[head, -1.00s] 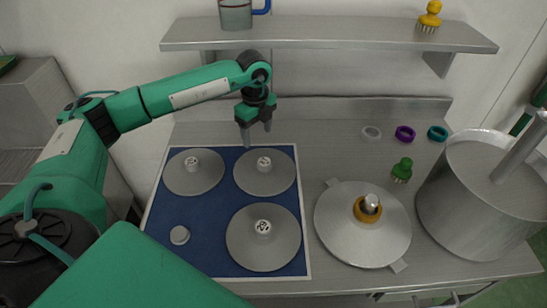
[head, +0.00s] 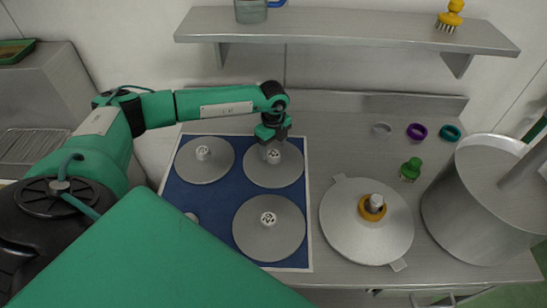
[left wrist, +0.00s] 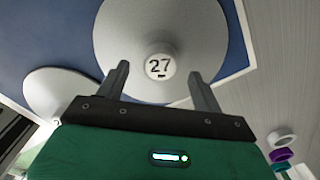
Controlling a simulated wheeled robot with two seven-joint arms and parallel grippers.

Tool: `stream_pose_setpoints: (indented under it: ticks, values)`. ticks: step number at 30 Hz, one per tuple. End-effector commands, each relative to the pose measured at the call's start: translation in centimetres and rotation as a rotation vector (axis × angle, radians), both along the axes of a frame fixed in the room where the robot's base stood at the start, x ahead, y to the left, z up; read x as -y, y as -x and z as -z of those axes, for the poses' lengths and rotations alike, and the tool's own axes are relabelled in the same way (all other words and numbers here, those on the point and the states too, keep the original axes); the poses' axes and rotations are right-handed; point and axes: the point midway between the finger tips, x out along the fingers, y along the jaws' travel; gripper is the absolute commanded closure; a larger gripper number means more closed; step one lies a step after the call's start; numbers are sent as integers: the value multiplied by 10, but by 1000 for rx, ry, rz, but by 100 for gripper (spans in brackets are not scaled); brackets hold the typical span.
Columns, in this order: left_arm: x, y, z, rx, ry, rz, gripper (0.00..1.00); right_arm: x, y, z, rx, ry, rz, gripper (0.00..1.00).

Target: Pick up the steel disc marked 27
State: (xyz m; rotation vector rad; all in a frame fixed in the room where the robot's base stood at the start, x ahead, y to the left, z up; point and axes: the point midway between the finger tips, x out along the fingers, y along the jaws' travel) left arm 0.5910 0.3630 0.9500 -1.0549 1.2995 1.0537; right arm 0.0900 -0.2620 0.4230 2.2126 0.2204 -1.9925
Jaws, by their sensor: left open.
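The steel disc marked 27 (head: 286,177) lies flat at the back right of the blue mat. In the left wrist view its round plate (left wrist: 160,25) fills the top middle, with a white knob (left wrist: 160,66) reading 27. My left gripper (head: 273,140) is at the disc's back side, over the knob. In the left wrist view the open fingers (left wrist: 159,74) appear on either side of the knob, apart from it. Nothing is held. My right gripper is not in view.
A round lid (head: 350,240) and a large steel pot (head: 465,215) stand to the right. A shelf (head: 350,32) runs above the back.

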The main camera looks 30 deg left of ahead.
Motion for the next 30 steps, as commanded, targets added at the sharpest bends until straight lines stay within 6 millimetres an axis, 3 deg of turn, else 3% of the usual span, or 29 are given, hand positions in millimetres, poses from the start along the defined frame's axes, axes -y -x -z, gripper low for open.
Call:
stream_pose_setpoints:
  ticks: [1,6,14,24,30]
  values:
    - [1,0,3,-3,-1,0,32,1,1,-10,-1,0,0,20]
    - [1,0,24,-2,0,-1,32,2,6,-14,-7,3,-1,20]
    - [1,0,29,0,0,-1,32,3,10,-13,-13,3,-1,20]
    - [1,-1,28,2,0,-1,94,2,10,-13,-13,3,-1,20]
    - [1,-1,28,2,0,-1,94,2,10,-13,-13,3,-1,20]
